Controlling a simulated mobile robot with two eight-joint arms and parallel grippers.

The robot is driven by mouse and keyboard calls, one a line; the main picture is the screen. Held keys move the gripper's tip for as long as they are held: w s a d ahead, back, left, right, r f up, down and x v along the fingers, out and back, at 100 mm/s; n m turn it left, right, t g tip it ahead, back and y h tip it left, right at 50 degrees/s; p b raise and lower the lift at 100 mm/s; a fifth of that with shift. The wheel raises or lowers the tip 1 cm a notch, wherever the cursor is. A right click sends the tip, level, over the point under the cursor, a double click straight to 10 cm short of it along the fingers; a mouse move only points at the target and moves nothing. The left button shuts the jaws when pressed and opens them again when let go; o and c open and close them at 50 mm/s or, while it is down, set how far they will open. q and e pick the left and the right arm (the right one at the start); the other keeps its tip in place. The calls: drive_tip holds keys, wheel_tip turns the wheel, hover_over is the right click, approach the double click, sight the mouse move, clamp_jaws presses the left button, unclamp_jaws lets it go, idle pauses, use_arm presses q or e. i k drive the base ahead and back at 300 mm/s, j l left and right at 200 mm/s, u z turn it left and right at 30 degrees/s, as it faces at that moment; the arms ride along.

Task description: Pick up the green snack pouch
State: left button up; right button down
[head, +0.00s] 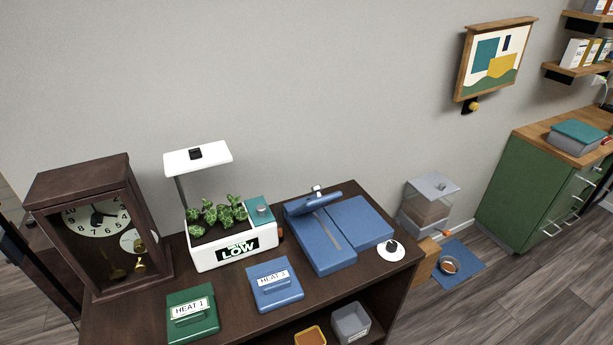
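I cannot make out a clear green snack pouch in the head view. The nearest match in colour is a flat green item (207,327) with a raised white label reading "HEAT 1", at the front left of the dark wooden cabinet top (240,308). I cannot tell whether it is a pouch. Neither of my grippers is in view.
On the cabinet stand a brown clock (100,220), a white planter (207,258) with a lamp, a blue hinged device (335,252) and a white disc (397,252). A grey bin (351,322) and an orange bin (310,336) sit below. A green cabinet (520,190) stands right.

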sight(192, 315)
drive_tip(key=k, duration=0.8)
drive_tip(key=k+z, duration=0.15)
drive_tip(key=z, duration=0.25)
drive_tip(key=k+z, duration=0.15)
drive_tip(key=z, duration=0.25)
drive_tip(key=k+l+z, duration=0.1)
drive_tip(key=z, duration=0.3)
drive_tip(key=j+z, duration=0.15)
drive_tip(key=z, duration=0.2)
drive_tip(key=j+z, duration=0.15)
drive_tip(key=z, duration=0.25)
drive_tip(key=k+j+z, duration=0.1)
drive_tip(key=z, duration=0.25)
drive_tip(key=k+j, duration=0.3)
drive_tip(key=j, duration=0.25)
drive_tip(key=k+j, duration=0.35)
drive_tip(key=j, duration=0.25)
drive_tip(key=k+j, duration=0.3)
drive_tip(key=j, duration=0.25)
drive_tip(key=k+j, duration=0.35)
drive_tip(key=j, duration=0.25)
drive_tip(key=k+j, duration=0.3)
drive_tip(key=j, duration=0.25)
drive_tip(key=k+j, duration=0.35)
drive_tip(key=j, duration=0.25)
drive_tip(key=k+j, duration=0.3)
drive_tip(key=j, duration=0.25)
drive_tip(key=k+j, duration=0.35)
drive_tip(key=j, duration=0.2)
